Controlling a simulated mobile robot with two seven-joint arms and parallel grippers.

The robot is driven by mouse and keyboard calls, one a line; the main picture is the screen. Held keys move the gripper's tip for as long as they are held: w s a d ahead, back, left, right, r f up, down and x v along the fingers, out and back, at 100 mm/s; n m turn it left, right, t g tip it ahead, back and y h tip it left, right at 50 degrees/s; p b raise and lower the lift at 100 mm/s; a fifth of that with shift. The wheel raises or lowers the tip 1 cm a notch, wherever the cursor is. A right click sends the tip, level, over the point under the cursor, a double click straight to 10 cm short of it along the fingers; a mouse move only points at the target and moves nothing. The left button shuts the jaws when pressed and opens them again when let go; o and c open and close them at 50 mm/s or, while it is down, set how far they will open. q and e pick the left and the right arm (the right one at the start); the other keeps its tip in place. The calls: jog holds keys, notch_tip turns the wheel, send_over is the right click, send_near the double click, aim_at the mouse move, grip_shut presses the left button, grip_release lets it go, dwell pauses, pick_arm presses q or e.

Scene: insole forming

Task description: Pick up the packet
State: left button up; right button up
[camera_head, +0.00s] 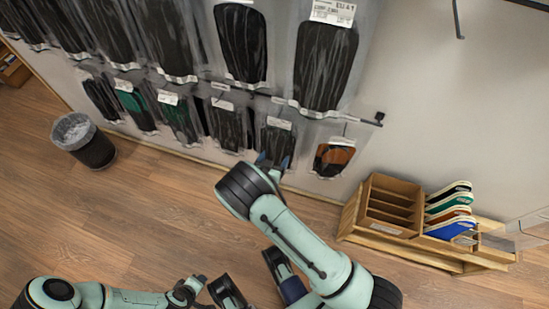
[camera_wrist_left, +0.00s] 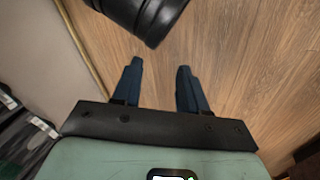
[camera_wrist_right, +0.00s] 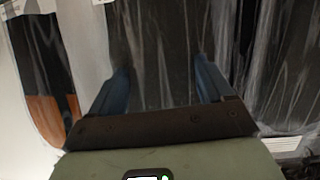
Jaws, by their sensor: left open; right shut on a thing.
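My right gripper (camera_head: 272,160) is at the lower row of the wall rack, at a clear packet (camera_head: 278,139) with a dark insole inside and a white label on top. In the right wrist view the fingers (camera_wrist_right: 160,82) stand on either side of the dark packet (camera_wrist_right: 160,45) and are shut on it. The packet's lower part is hidden by the gripper in the head view. My left gripper (camera_wrist_left: 158,70) is open and empty above the wood floor, far from the packet.
Other packets hang close beside it, including one with an orange and dark insole (camera_head: 333,158) to the right. A wooden shelf unit (camera_head: 391,207) with coloured insoles (camera_head: 449,212) stands at the right. A black bin (camera_head: 94,149) stands at the left. The floor between is clear.

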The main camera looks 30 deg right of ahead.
jog(key=shift+s+a+r, duration=0.1)
jog(key=shift+a+r, duration=0.1)
jog(key=shift+r, duration=0.35)
pick_arm(q)
jog(key=shift+g+h, duration=0.3)
jog(key=shift+g, duration=0.3)
jog(key=s+r, duration=0.1)
jog(key=s+d+r+p, duration=0.1)
jog(key=s+d+p, duration=0.1)
jog(key=s, duration=0.1)
jog(key=shift+r, duration=0.4)
pick_arm(e)
jog(key=s+a, duration=1.1)
jog(key=a, duration=0.2)
jog(key=shift+a+f, duration=0.15)
jog(key=shift+a, duration=0.15)
